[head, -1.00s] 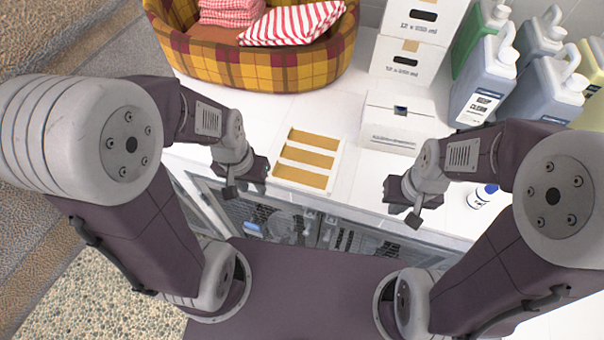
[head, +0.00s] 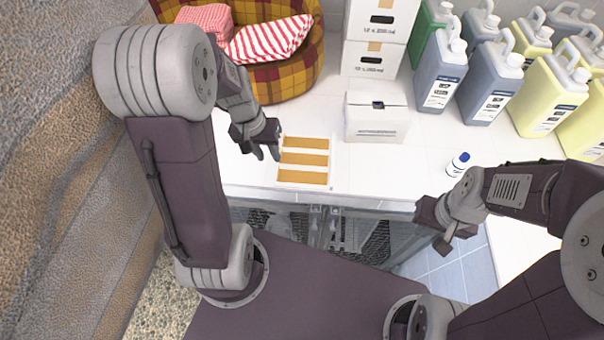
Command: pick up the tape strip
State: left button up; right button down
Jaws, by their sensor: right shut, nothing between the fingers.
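Three brown tape strips lie in parallel on a white backing sheet (head: 334,166) on the white counter: a far strip (head: 306,143), a middle strip (head: 304,159) and a near strip (head: 302,177). My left gripper (head: 266,155) is just left of the sheet, at the strips' left ends, with its fingers apart and nothing seen between them. I cannot tell its exact height above the counter. My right gripper (head: 440,248) is shut and empty, in front of the counter's edge, right of the sheet and apart from it.
A white box (head: 376,122) stands right of the sheet, with stacked cartons (head: 372,58) behind it. A small blue-capped bottle (head: 457,165) and several large jugs (head: 441,78) stand right. Wire kennels lie below the counter.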

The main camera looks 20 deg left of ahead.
aim_at(278, 171)
pick_arm(q)
jog(key=f, duration=0.3)
jog(key=shift+d+f, duration=0.1)
jog(key=shift+d, duration=0.1)
jog(key=f, duration=0.2)
jog(key=d+f, duration=0.1)
jog(key=f, duration=0.1)
jog(key=shift+w+d+f, duration=0.1)
jog(key=shift+w, duration=0.25)
jog(key=shift+w+f, duration=0.2)
jog(key=shift+f, duration=0.15)
jog(key=shift+s, duration=0.1)
grip_shut()
